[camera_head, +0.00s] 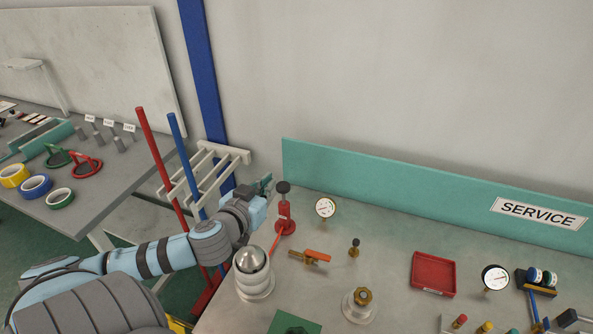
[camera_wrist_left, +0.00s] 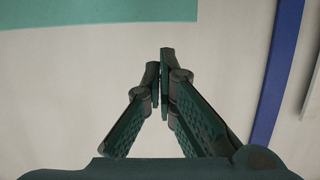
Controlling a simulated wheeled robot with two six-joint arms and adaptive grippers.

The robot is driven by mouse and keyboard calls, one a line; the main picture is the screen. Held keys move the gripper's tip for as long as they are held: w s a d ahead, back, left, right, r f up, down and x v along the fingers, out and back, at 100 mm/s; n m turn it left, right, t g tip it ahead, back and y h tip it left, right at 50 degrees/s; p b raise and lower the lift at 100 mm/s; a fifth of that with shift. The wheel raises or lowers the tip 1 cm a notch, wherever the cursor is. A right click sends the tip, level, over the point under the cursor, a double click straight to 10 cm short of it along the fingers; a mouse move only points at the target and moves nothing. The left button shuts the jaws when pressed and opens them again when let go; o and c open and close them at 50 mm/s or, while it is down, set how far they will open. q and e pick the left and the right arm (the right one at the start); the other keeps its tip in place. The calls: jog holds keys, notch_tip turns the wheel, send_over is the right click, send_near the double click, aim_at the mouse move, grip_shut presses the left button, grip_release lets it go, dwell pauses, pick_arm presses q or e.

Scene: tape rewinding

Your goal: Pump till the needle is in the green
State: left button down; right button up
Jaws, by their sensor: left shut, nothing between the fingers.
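The red hand pump (camera_head: 285,212) stands upright on the grey service bench, with a dark round knob (camera_head: 283,187) on top. A round white-faced gauge (camera_head: 325,208) stands just right of it; its needle is too small to read against any green zone. My left gripper (camera_head: 266,183) is just left of the knob at about its height in the picture; I cannot tell whether it touches it. In the left wrist view its fingers (camera_wrist_left: 165,58) are shut with nothing between them, and the pump does not show there. My right gripper is out of view.
A silver-domed cylinder (camera_head: 254,270), an orange-handled valve (camera_head: 314,256) and a brass-knobbed fitting (camera_head: 361,302) stand in front of the pump. A second gauge (camera_head: 495,278) and a red tray (camera_head: 433,274) are to the right. A teal backboard (camera_head: 400,190) runs along the wall.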

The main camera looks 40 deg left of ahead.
pick_arm(q)
jog(key=b, duration=0.2)
send_over(283, 189)
notch_tip(283, 189, down, 2)
jog(key=shift+s, duration=0.1)
notch_tip(283, 189, down, 3)
jog(key=shift+r, duration=0.15)
jog(key=shift+f, duration=0.65)
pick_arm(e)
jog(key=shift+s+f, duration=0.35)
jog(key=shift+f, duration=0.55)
